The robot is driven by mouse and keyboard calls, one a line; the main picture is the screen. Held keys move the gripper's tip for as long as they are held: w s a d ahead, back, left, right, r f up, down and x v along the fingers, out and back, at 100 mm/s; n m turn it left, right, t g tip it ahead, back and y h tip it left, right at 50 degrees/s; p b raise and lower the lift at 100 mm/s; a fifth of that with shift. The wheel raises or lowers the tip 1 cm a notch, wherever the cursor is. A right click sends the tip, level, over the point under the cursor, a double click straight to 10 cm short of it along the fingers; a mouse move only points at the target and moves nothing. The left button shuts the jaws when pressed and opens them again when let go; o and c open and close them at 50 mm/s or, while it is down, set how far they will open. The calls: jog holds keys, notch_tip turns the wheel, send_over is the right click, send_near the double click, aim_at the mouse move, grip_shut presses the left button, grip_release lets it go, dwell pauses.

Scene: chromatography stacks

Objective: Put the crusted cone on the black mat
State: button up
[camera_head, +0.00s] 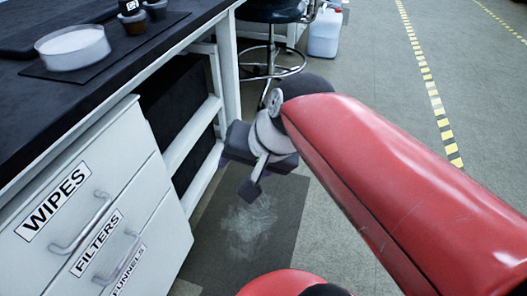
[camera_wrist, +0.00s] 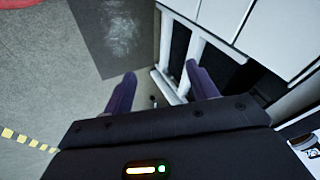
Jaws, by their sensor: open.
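A flat black mat (camera_head: 122,48) lies on the dark bench top at the upper left of the head view. Near its far end stand small dark brown tapered vessels (camera_head: 134,24), cut by the top edge; I cannot tell whether one is the crusted cone. My gripper (camera_head: 250,180) hangs beside the bench, below the level of its top, over the floor. In the wrist view my gripper (camera_wrist: 160,84) has its two purple fingers spread apart with nothing between them.
A round white dish (camera_head: 73,47) stands on the mat. White drawers (camera_head: 85,210) front the bench. A stool (camera_head: 272,68) and a whitish jug (camera_head: 324,35) are behind. A dark floor mat (camera_head: 285,215) lies below my gripper. Open floor extends right.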

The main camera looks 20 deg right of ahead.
jog(key=s+d+f+n+h, duration=0.2)
jog(key=s+d+f+n, duration=0.1)
jog(key=s+d+n, duration=0.1)
jog(key=shift+d+f+n+h, duration=0.2)
jog(key=shift+f+n+h, duration=0.15)
jog(key=shift+n, duration=0.25)
jog(key=shift+s+r, duration=0.1)
jog(key=shift+r, duration=0.05)
notch_tip(320, 180, up, 10)
jog(key=p, duration=1)
